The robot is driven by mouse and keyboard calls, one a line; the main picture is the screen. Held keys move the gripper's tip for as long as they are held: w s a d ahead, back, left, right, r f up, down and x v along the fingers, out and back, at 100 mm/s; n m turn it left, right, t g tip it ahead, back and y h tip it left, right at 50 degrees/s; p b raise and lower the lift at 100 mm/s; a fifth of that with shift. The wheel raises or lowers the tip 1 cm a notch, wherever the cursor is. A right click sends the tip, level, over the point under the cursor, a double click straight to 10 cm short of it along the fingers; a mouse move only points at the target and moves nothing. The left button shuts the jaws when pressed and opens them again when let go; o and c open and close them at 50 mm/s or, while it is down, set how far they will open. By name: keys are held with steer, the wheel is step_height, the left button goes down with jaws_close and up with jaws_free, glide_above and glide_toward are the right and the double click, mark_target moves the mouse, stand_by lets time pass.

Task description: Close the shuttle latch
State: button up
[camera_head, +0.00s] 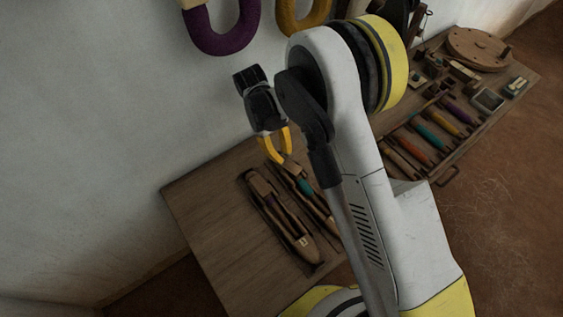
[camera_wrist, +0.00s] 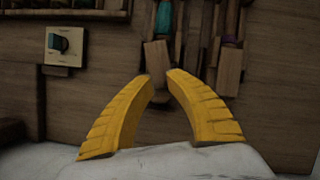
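A long wooden shuttle (camera_head: 280,213) lies in a dark holder on the wooden table in the head view. A second shuttle with a teal bobbin (camera_head: 304,187) lies beside it, partly behind my arm. My gripper (camera_head: 279,160) is above the far ends of these shuttles, yellow fingers pointing down. In the wrist view my gripper (camera_wrist: 159,77) shows a narrow gap between its fingertips, with nothing held. A wooden end piece (camera_wrist: 157,56) below a teal bobbin appears just beyond the tips; I cannot tell whether they touch. I cannot make out which part is the latch.
A beige plate with a dark knob (camera_wrist: 64,43) is at the upper left of the wrist view. Several coloured shuttles (camera_head: 432,133) and a round wooden disc (camera_head: 478,47) lie right of my arm. The table's left part (camera_head: 212,205) is bare. Yarn hanks (camera_head: 222,32) hang on the wall.

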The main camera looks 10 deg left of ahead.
mark_target(285, 163)
steer(key=shift+b+x, duration=0.6)
steer(key=shift+x, duration=1.3)
steer(key=shift+a, duration=0.1)
steer(key=shift+c, duration=0.5)
jaws_close()
steer(key=m+g, duration=0.1)
steer(key=m, duration=0.2)
steer(key=shift+y, duration=0.4)
steer(key=shift+o, duration=0.5)
jaws_free()
